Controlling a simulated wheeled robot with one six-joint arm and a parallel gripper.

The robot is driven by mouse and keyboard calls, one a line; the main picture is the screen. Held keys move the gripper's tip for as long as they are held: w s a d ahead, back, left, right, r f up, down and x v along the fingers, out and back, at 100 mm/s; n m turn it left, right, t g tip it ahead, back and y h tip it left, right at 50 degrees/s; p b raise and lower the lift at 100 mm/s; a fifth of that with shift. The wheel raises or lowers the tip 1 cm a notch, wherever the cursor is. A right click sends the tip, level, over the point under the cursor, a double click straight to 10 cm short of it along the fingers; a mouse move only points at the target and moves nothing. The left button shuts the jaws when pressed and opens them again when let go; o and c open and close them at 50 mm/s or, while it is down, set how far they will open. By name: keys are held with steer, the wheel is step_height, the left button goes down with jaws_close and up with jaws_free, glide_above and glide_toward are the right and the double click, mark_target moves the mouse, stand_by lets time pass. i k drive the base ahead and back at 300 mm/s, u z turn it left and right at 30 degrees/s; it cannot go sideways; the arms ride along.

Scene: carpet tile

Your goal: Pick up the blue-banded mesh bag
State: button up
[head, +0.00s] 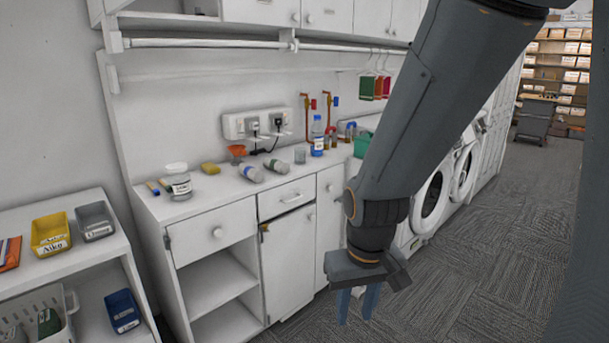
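Two small grey-white rolled items lie on the white counter (215,190). The left one, which looks like the blue-banded mesh bag (249,173), shows a bluish band. The right one (276,166) looks similar, but its band colour is too small to tell. My gripper (357,306) points down in front of the cabinets, right of and nearer than the counter items. Its two blue-grey fingers are apart with nothing between them.
A white-lidded jar (177,182), a yellow sponge-like block (210,168), an orange funnel-like item (237,152) and a blue-capped bottle (317,136) stand around the bags. A socket box (257,123) is on the wall behind. A shelf (85,248) with bins stands left.

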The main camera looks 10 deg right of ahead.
mark_target(251, 173)
steer(key=u, duration=0.1)
steer(key=i, duration=1.9)
steer(key=z, duration=0.2)
